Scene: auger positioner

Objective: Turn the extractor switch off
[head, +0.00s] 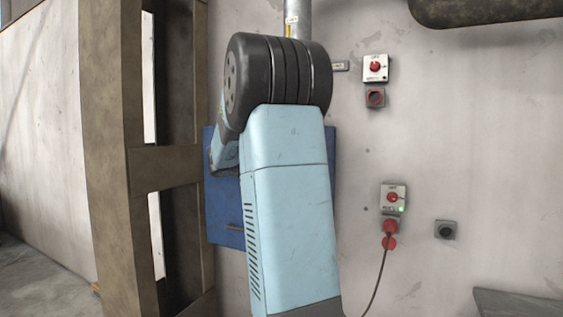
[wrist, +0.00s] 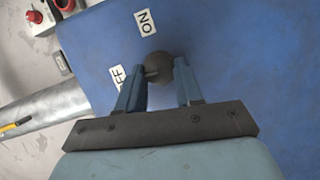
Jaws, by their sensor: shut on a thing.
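A blue panel (wrist: 235,60) fills most of the wrist view, and part of it shows behind my arm in the head view (head: 226,222). A dark, rounded switch handle (wrist: 157,66) stands on it. The white ON label (wrist: 146,22) is above the handle in the wrist view. The OFF label (wrist: 122,76) is at lower left, partly covered by my left finger. My gripper (wrist: 161,73) is shut on the handle, one finger on each side. In the head view my arm hides the handle and the gripper.
In the head view, an upper box with a red knob (head: 376,68) and a lower box with a green light (head: 393,197) are on the wall at right. A red plug (head: 390,229) trails a cable. A brown post frame (head: 108,150) stands close on the left. A grey pipe (head: 298,18) runs above.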

